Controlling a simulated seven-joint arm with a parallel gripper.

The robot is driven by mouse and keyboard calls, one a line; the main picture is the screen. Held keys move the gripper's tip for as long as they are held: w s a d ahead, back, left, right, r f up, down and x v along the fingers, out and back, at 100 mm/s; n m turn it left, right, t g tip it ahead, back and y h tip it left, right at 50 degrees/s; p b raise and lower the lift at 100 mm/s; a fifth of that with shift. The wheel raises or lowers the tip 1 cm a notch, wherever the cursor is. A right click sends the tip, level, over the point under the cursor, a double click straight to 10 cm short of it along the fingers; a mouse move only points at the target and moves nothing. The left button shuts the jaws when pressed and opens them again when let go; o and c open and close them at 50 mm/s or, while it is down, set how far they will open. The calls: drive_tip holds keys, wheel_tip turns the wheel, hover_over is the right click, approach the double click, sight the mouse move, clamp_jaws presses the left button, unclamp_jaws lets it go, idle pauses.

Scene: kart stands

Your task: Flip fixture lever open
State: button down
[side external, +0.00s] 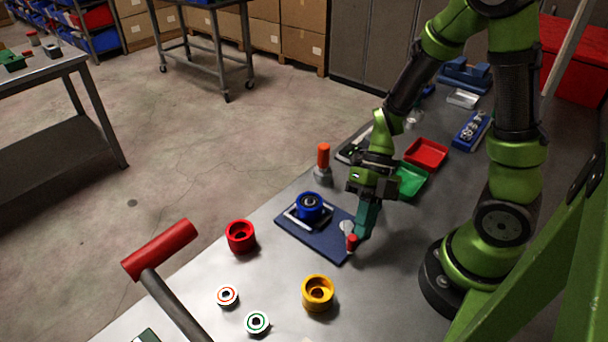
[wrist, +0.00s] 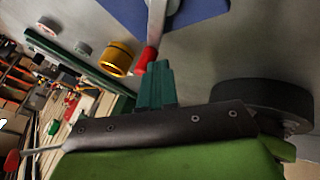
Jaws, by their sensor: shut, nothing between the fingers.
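The fixture is a dark blue plate (side external: 318,236) on the metal table, with a blue round part (side external: 310,207) seated in a grey frame. Its lever has a red tip (side external: 351,243) at the plate's right edge, beside a pale round piece (side external: 346,227). In the wrist view the lever's grey arm (wrist: 156,20) runs to the red tip (wrist: 146,60). My gripper (side external: 359,240) points down with its green fingers together, right by the red tip. In the wrist view the closed fingertips (wrist: 156,66) are close to the red tip; I cannot tell if they touch.
A red ring part (side external: 240,236) and a yellow ring part (side external: 317,293) stand in front of the plate, with two small bearings (side external: 228,296) nearby. An orange-topped post (side external: 323,162) stands behind the plate. Green (side external: 411,180) and red trays (side external: 426,153) lie behind my gripper.

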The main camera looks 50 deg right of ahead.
sight(349, 227)
drive_tip(key=shift+a, duration=0.25)
drive_tip(key=shift+w+a, duration=0.4)
drive_tip(key=shift+a, duration=0.2)
drive_tip(key=shift+w+a, duration=0.4)
drive_tip(key=shift+w, duration=0.05)
drive_tip(key=shift+w+a, duration=0.1)
drive_tip(key=shift+w, duration=0.1)
drive_tip(key=shift+s, duration=0.1)
drive_tip(key=shift+s+d, duration=0.25)
drive_tip(key=shift+s, duration=0.05)
drive_tip(key=shift+s+d, duration=0.4)
drive_tip(key=shift+s, duration=0.25)
drive_tip(key=shift+s+d, duration=0.4)
drive_tip(key=shift+s, duration=0.2)
drive_tip(key=s+d+r, duration=0.2)
drive_tip(key=d+r, duration=0.3)
drive_tip(key=r, duration=0.3)
drive_tip(key=shift+d, duration=0.4)
